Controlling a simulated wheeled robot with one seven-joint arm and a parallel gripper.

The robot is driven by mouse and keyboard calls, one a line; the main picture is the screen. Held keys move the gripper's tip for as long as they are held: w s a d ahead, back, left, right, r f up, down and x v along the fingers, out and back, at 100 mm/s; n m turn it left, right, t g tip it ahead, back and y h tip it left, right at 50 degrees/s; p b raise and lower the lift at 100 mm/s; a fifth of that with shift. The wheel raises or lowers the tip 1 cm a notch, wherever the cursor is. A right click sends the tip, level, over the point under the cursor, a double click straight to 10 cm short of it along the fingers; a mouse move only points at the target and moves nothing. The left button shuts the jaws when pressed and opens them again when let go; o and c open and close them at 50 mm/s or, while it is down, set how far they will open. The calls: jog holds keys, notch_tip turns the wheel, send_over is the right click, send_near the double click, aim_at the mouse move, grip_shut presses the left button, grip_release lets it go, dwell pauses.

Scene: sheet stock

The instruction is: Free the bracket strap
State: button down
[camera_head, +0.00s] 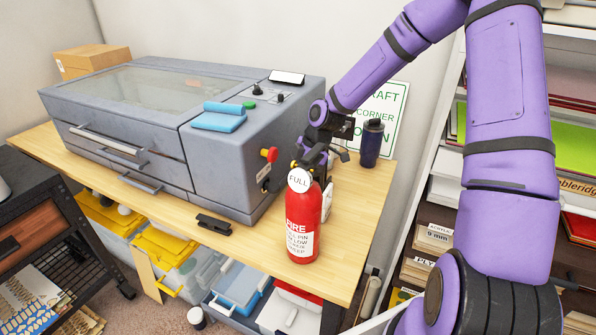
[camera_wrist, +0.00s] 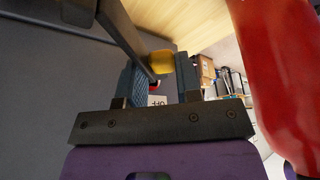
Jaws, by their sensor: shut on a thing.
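A red fire extinguisher (camera_head: 303,222) stands upright near the front edge of the wooden table, with a round "FULL" tag (camera_head: 299,180) at its top. It fills the right side of the wrist view (camera_wrist: 278,80). My gripper (camera_head: 335,152) is just behind its top, partly hidden by it. In the wrist view my gripper's two dark pads (camera_wrist: 166,84) are close around a dark bar (camera_wrist: 122,28) with a yellow end (camera_wrist: 160,62). This looks like the bracket strap's end, but its shape is hard to tell. The rest of the strap is not clearly seen.
A grey machine (camera_head: 150,120) fills the table's left and back, with a red knob (camera_head: 269,154) on its side. A dark bottle (camera_head: 371,143) stands behind my gripper. A black tool (camera_head: 213,224) lies at the table's (camera_head: 250,250) front edge. Shelves (camera_head: 440,190) rise at the right.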

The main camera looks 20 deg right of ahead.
jog(key=s+d+n+g+h, duration=0.1)
jog(key=s+d+n+g, duration=0.2)
jog(key=n, duration=0.7)
jog(key=shift+s+d+n+g+h, duration=0.3)
jog(key=shift+s+d+g+h, duration=0.15)
jog(key=shift+s, duration=0.8)
jog(key=c, duration=0.9)
grip_release()
jog(key=shift+a, duration=0.1)
jog(key=shift+w, duration=0.15)
